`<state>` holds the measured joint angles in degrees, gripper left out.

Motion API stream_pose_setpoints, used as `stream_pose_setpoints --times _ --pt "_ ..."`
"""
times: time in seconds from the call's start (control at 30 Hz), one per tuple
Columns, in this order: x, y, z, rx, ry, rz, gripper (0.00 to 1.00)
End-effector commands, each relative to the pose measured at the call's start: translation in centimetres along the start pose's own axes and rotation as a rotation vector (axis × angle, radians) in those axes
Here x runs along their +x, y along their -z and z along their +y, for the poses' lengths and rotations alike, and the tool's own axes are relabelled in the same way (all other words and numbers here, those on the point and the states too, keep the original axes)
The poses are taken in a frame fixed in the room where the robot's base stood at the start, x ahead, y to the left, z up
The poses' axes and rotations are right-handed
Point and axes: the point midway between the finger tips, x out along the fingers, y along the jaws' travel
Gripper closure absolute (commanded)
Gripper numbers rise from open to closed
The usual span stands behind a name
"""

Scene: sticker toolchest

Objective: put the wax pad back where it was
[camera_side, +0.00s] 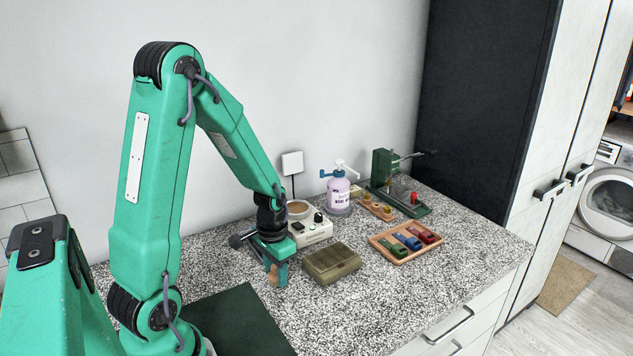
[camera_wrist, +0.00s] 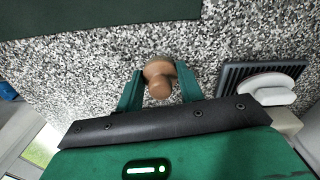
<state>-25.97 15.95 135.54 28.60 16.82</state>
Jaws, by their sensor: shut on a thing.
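My gripper (camera_side: 277,272) is low over the speckled counter, in front of the white control box. It also shows in the wrist view (camera_wrist: 159,92), with its two green fingers shut on a brown, rounded, knobbed piece (camera_wrist: 159,70), which I take to be the wax pad. The piece also shows between the fingers in the side view (camera_side: 272,276). Its underside is hidden, and I cannot tell whether it touches the counter. A dark ridged tray (camera_wrist: 234,76) with a white oval-topped thing (camera_wrist: 268,88) on it is to the right in the wrist view.
The control box (camera_side: 312,232) and round pot (camera_side: 299,209) are behind. A wooden tray (camera_side: 405,257) holds coloured pieces. A purple bottle (camera_side: 339,195) and green press (camera_side: 388,175) stand farther back. A dark green mat (camera_side: 238,322) lies in front.

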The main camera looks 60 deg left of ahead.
Motion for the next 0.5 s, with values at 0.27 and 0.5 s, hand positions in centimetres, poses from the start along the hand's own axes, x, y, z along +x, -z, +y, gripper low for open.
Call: stream_pose_setpoints --times 0.27,0.5 --pt "1.45 -0.03 0.02 0.0 0.0 -0.001 0.81" --pt "1.45 -0.02 0.01 0.0 0.0 0.0 0.81"
